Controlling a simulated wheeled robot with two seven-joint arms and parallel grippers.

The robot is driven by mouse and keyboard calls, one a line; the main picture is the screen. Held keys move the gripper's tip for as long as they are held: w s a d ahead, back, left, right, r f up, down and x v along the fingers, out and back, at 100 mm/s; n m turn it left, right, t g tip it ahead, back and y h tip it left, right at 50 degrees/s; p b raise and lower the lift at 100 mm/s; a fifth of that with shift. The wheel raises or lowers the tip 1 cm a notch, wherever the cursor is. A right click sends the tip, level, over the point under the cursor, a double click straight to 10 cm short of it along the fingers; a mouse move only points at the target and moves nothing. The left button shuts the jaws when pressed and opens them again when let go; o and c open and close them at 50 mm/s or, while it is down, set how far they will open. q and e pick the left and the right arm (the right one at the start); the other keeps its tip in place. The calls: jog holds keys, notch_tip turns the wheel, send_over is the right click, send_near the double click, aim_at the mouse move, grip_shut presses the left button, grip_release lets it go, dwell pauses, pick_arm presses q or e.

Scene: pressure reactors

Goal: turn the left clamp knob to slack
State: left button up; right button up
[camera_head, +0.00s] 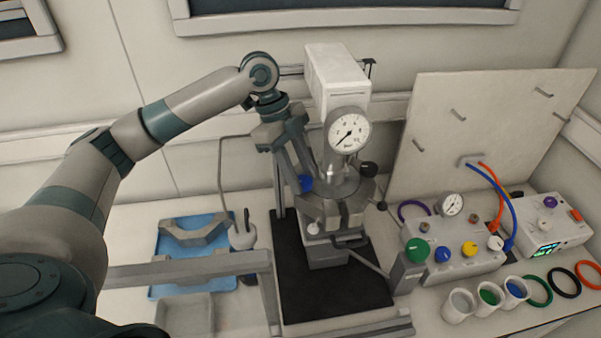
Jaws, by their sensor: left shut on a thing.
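The pressure reactor (340,185) stands on a black mat, with a white box-shaped head and a round dial gauge (348,131) on top. A blue knob (306,184) on the left side of its clamp is the left clamp knob. A dark knob (368,169) sits on the right side. My left gripper (303,182) reaches down from above, its fingers shut on the blue knob, which is partly hidden by them. The knob's turn angle cannot be told. My right gripper is not in view.
A blue tray (162,262) with a grey clamp part (196,233) lies at the left. A valve panel (455,259) with coloured knobs stands at the right, near several cups and coloured rings. An upright board (480,130) stands behind it. A grey rail (185,267) crosses in front.

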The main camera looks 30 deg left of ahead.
pick_arm(q)
jog(key=n+t, duration=0.1)
jog(key=n, duration=0.2)
jog(key=shift+s+n, duration=0.1)
jog(key=shift+n, duration=0.2)
jog(key=n+t, duration=0.1)
jog(key=n, duration=0.2)
jog(key=shift+s+d+n+t, duration=0.1)
jog(key=shift+n+t, duration=0.2)
jog(key=shift+t, duration=0.1)
jog(key=n+t+y, duration=0.1)
jog(key=n, duration=0.2)
jog(key=n+y, duration=0.1)
jog(key=n, duration=0.2)
jog(key=shift+s+d+t, duration=0.1)
jog(key=shift+t, duration=0.3)
jog(key=shift+n, duration=0.3)
jog(key=o, duration=0.8)
jog(key=shift+r, duration=0.15)
